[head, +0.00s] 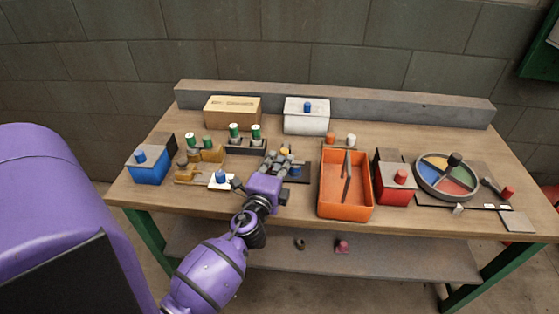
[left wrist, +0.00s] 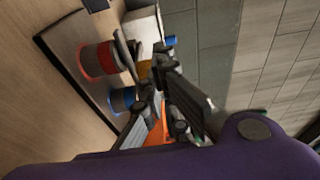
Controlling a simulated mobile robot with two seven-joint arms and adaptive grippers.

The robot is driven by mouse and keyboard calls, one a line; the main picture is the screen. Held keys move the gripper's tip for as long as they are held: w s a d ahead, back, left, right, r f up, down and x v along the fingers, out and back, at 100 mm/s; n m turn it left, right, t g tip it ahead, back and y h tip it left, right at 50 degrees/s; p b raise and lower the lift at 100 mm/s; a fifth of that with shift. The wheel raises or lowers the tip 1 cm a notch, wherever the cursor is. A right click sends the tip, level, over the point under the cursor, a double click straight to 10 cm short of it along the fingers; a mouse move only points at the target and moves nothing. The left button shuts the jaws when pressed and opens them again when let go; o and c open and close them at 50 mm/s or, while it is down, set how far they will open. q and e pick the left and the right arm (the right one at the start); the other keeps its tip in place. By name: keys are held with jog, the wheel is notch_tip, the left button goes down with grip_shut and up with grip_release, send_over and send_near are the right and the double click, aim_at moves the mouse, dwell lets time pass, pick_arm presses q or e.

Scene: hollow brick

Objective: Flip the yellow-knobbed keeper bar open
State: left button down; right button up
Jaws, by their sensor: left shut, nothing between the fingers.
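The yellow knob (head: 285,151) of the keeper bar shows small at the back of a dark fixture plate (head: 302,166), mid-table. The bar itself is mostly hidden behind my left gripper (head: 279,161), which is shut and empty over the left part of this plate. The fingers are close to the yellow knob; I cannot tell whether they touch it. A blue knob (head: 294,172) stands on the plate to the right of the fingers. In the left wrist view a yellow piece (left wrist: 145,70) shows partly behind the dark fingers. My right gripper is not in view.
An orange tray (head: 345,208) stands just right of the fixture. Green-topped pegs (head: 235,131) and a white block with a blue knob (head: 222,180) are to the left. A white box (head: 306,122) stands behind. A red cylinder (left wrist: 97,60) and a blue one (left wrist: 122,100) show close to the wrist.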

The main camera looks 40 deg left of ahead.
pick_arm(q)
jog(key=shift+w, duration=0.1)
jog(key=x, duration=0.3)
jog(key=a+b+x, duration=0.1)
jog(key=x, duration=0.1)
jog(key=shift+w+a+f, duration=0.1)
jog(key=shift+w+a, duration=0.05)
jog(key=shift+a, duration=0.1)
jog(key=shift+w+a, duration=0.1)
jog(key=shift+w, duration=0.15)
jog(key=shift+s, duration=0.15)
